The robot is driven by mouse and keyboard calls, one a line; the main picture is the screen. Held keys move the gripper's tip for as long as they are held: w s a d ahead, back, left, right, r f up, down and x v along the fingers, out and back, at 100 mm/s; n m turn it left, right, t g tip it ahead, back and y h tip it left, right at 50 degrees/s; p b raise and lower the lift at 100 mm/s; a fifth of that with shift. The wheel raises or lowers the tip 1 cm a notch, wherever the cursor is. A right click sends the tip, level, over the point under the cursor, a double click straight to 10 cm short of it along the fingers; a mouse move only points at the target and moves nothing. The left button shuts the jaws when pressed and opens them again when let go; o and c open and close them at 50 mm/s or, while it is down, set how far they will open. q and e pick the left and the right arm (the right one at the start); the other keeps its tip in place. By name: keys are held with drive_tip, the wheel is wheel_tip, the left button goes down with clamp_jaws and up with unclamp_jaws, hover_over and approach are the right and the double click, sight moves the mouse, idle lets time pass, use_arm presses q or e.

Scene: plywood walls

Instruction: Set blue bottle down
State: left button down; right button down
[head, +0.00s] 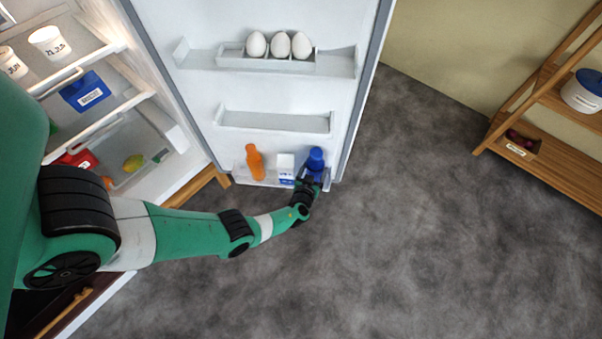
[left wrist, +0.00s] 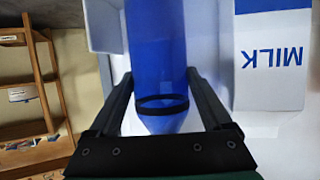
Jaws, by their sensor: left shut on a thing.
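The blue bottle (head: 316,158) is at the right end of the lowest shelf on the open fridge door. My left gripper (head: 308,181) is shut on it. In the left wrist view the blue bottle (left wrist: 158,50) stands between the two fingers of my left gripper (left wrist: 160,88), with a dark ring around it near its narrow end. I cannot tell whether its base touches the shelf (head: 240,180). My right gripper is not in view.
A milk carton (head: 286,167) stands just left of the blue bottle, and an orange bottle (head: 254,162) is further left. Three eggs (head: 279,45) sit on the top door shelf. A wooden rack (head: 545,110) stands at the right. The floor between is clear.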

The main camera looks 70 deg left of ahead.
use_arm(q)
drive_tip(key=shift+f, duration=0.5)
drive_tip(key=shift+r, duration=0.15)
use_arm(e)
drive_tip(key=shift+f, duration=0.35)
use_arm(q)
unclamp_jaws()
